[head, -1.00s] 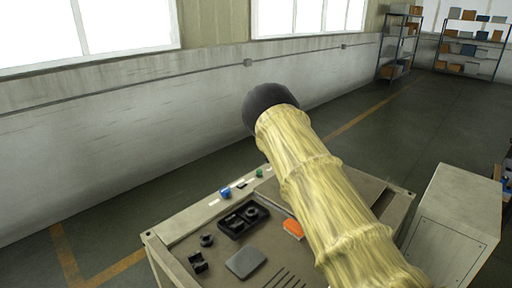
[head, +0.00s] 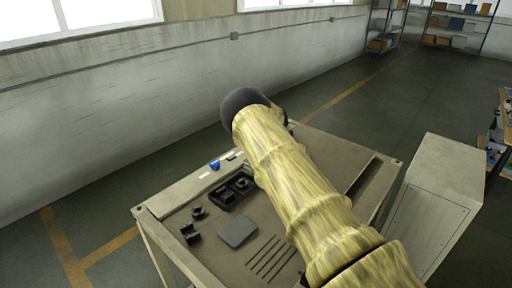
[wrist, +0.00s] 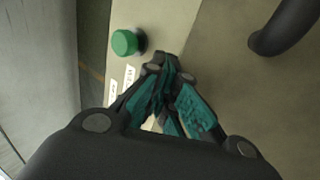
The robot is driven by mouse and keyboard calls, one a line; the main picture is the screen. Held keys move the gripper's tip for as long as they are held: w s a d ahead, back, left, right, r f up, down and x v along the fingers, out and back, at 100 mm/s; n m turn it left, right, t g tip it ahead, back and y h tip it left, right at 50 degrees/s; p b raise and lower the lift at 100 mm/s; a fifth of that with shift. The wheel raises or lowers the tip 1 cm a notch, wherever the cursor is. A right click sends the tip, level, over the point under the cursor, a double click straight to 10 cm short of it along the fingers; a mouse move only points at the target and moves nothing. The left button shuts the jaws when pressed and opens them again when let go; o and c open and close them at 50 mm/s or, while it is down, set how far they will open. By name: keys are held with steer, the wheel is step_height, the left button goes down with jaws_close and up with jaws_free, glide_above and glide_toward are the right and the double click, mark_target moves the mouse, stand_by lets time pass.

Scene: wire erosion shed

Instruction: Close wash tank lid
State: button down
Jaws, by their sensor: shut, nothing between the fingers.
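My gripper (wrist: 167,72) is shut and empty in the wrist view, its dark fingers with teal pads drawn together. It points at a beige panel (wrist: 225,75), beside a green push button (wrist: 126,42) that sits to the left of the fingertips. A dark curved bar (wrist: 287,27), perhaps a handle, is at the upper right, apart from the fingers. I cannot tell for sure which part is the wash tank lid. In the head view my arm covers much of the bench (head: 270,218), and the gripper is hidden there.
The bench carries a dark tray (head: 231,191), small black parts (head: 190,233), a grey plate (head: 238,231), several slots and a blue knob (head: 214,164). A grey cabinet (head: 440,190) stands close on the right. The floor beyond is open, with shelves (head: 455,25) far back.

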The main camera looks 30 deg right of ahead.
steer(key=shift+s+d+f, duration=0.15)
steer(key=shift+s+f, duration=0.1)
steer(key=shift+f, duration=0.2)
steer(key=shift+r, duration=0.1)
steer(key=shift+r, duration=0.2)
step_height(320, 180, up, 14)
steer(key=b, duration=0.1)
steer(key=shift+w, duration=0.3)
steer(key=shift+a, duration=0.2)
